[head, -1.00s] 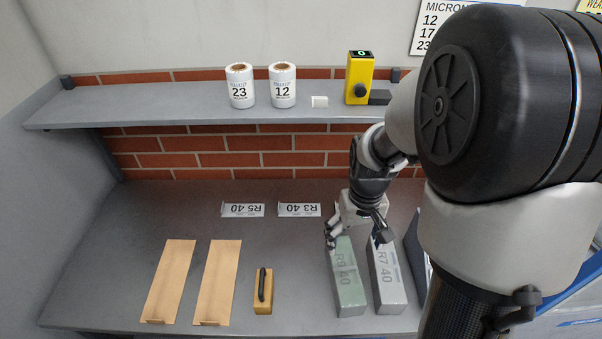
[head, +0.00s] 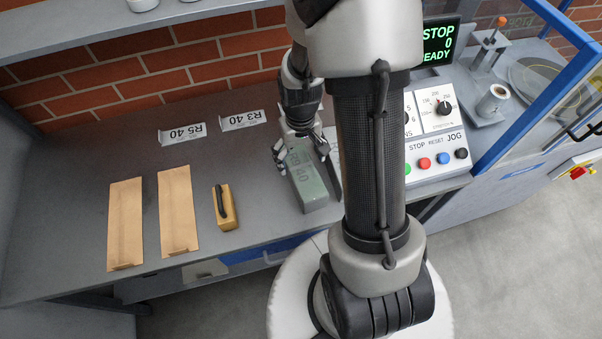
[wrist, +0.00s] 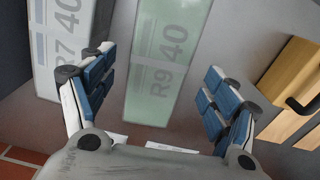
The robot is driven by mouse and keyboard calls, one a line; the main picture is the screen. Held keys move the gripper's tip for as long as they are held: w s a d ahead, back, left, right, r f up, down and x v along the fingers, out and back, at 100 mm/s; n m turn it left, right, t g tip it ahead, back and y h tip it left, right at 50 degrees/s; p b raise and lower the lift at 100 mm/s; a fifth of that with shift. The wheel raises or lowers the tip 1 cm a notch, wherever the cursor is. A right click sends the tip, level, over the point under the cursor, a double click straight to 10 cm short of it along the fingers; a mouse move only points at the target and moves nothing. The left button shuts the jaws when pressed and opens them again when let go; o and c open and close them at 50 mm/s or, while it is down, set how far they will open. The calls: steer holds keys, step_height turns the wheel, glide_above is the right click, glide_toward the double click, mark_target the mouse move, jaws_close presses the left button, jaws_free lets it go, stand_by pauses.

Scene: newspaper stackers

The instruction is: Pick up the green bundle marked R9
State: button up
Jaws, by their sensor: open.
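The green bundle (head: 308,188) marked R9 40 lies on the grey bench, its long side running away from me. My gripper (head: 302,160) points down over its far part, with the fingers spread to either side of it. In the wrist view the bundle (wrist: 162,70) shows between the two open blue-padded fingers (wrist: 157,75), with gaps on both sides. Whether the fingertips reach below its top I cannot tell. The grey bundle (wrist: 68,40) marked R7 40 lies beside it, mostly hidden by my arm in the head view.
A tan block (head: 228,212) with a black handle and two brown strips (head: 125,225) (head: 178,212) lie to the left. A button panel (head: 436,150) stands to the right.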

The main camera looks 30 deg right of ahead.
mark_target(301, 166)
step_height(301, 166, down, 5)
steer(key=shift+s+f+b, duration=0.1)
steer(key=shift+s+b, duration=0.05)
steer(key=shift+b, duration=1.05)
steer(key=shift+c, duration=0.5)
jaws_close()
